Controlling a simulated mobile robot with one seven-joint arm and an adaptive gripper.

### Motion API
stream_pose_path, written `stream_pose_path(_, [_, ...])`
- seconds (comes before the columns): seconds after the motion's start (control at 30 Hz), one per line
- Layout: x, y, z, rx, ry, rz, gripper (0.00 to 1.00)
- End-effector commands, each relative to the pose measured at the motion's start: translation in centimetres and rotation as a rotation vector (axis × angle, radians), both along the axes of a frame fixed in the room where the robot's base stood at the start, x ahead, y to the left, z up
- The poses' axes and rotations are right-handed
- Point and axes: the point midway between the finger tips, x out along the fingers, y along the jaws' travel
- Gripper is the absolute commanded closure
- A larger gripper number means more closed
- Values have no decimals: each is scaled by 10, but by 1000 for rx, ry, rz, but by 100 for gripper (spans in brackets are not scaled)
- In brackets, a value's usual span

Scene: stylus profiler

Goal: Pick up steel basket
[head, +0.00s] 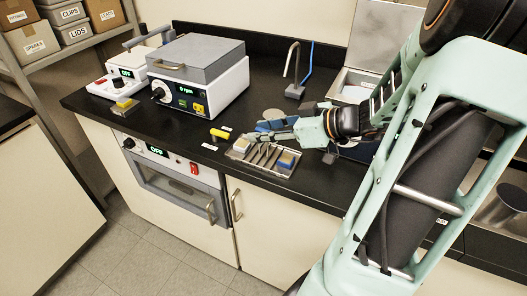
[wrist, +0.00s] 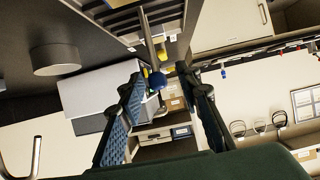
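A low steel basket (head: 240,155) with several thin dividers stands on the black bench in the head view. In the head view my gripper (head: 272,132) is just above and behind the basket, pointing left. Contact is not clear.
A grey-lidded instrument (head: 200,70) and a smaller white device (head: 112,88) stand at the back left. A yellow block (head: 219,133) lies left of the basket. A curved metal spout (head: 293,70) rises behind. The front bench edge is close to the basket.

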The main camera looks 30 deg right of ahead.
Motion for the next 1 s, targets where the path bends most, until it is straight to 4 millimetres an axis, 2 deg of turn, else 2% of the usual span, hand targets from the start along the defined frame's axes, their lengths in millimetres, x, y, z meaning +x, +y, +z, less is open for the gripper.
stream_pose_path(0.03, [0, 0, 0, 0, 0, 0, 75])
stream_pose_path(0.27, [0, 0, 0, 0, 0, 0, 100])
stream_pose_path(0.77, [0, 0, 1, 1, -1, 0, 100])
stream_pose_path(1.0, [6, -2, 12, -2, -2, 1, 100])
